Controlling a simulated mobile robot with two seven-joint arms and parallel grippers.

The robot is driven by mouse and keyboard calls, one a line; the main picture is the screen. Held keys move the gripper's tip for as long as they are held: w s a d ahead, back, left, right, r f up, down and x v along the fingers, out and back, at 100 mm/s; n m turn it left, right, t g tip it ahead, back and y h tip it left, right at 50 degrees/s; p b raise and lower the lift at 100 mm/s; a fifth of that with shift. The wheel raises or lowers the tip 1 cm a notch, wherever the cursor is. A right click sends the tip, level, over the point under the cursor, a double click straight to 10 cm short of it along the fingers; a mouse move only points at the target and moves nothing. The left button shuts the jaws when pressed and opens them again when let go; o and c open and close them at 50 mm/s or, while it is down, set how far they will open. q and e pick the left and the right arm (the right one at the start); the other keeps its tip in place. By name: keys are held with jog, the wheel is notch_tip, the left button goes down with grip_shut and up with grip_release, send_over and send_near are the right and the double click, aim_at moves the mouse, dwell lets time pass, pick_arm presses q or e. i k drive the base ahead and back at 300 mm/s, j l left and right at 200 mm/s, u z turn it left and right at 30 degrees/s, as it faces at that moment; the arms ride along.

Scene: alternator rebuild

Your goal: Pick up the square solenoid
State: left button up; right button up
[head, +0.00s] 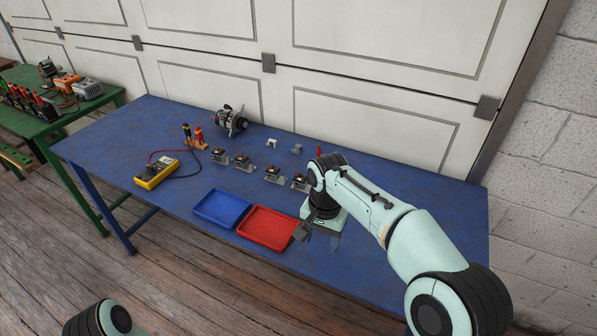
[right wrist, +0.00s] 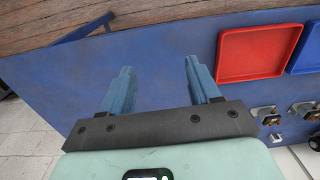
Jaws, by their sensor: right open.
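Several small parts with dark, copper-toned tops sit on grey holders in a row on the blue table. They show in the head view as a far-left one (head: 219,156), a second (head: 243,162), a third (head: 272,174) and a right one (head: 300,183) partly beside my right arm. They are too small to tell which is the square solenoid. My right gripper (head: 319,236) is over the table, right of the red tray and nearer than the row. In the right wrist view its jaws (right wrist: 160,68) are apart and empty, above bare blue tabletop. My left gripper is out of view.
A red tray (head: 246,232) and a blue tray (head: 202,214) lie in front of the row. A yellow multimeter (head: 157,173), screwdrivers (head: 198,135) and an alternator (head: 231,121) stand left and behind. The blue table (head: 430,205) is clear at right.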

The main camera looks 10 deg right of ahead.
aim_at(300, 184)
jog(key=i, duration=1.15)
